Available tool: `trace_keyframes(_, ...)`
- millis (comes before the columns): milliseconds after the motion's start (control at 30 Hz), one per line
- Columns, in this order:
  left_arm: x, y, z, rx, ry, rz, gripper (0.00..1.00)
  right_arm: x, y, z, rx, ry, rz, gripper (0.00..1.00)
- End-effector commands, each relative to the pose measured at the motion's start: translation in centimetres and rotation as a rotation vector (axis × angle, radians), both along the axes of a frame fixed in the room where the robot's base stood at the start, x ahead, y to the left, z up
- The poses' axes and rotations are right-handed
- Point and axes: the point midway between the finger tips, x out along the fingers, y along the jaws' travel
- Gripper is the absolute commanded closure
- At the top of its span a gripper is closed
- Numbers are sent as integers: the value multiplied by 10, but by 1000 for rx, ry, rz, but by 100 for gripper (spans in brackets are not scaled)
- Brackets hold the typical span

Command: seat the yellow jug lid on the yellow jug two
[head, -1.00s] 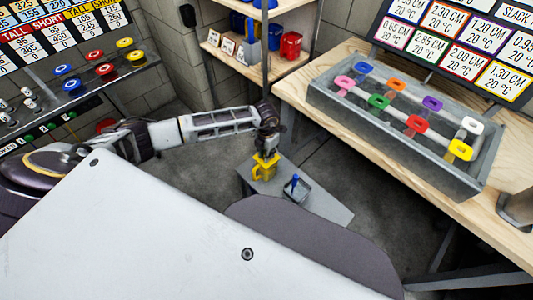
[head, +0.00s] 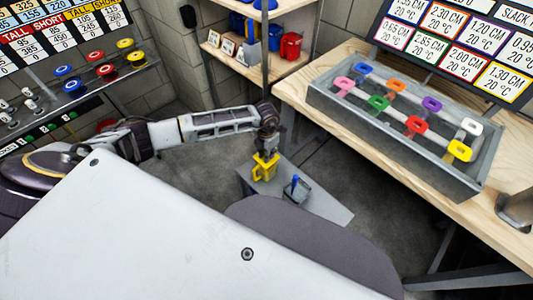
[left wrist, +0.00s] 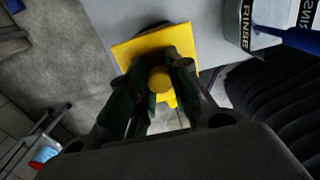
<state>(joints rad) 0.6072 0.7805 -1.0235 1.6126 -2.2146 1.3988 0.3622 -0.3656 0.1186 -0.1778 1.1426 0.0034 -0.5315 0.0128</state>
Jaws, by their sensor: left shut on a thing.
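The yellow jug (head: 265,171) stands upright on a small grey table, its handle towards the left in the head view. The yellow jug lid (left wrist: 148,47) is a square plate with a round knob (left wrist: 160,80) in the left wrist view. My left gripper (head: 266,149) points down right over the jug. Its fingers (left wrist: 163,82) are shut on the knob. The lid is at the jug's top; I cannot tell whether it is fully down. The lid hides most of the jug in the wrist view. My right gripper is not in view.
On the grey table (head: 325,212), a grey rinse container (head: 297,190) with a blue-handled thing stands right of the jug. A wooden bench (head: 345,68) with a grey rack (head: 440,180) of coloured-handled items is at the right. Shelves (head: 245,62) stand behind.

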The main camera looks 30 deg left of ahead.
Motion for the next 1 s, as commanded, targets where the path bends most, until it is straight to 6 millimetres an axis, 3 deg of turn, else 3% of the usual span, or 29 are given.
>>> trace_keyframes(800,0,0,-2,0,0,0,100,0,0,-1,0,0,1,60)
trace_keyframes(833,0,0,-2,0,0,0,78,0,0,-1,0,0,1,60)
trace_keyframes(1000,0,0,-2,0,0,0,56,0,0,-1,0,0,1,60)
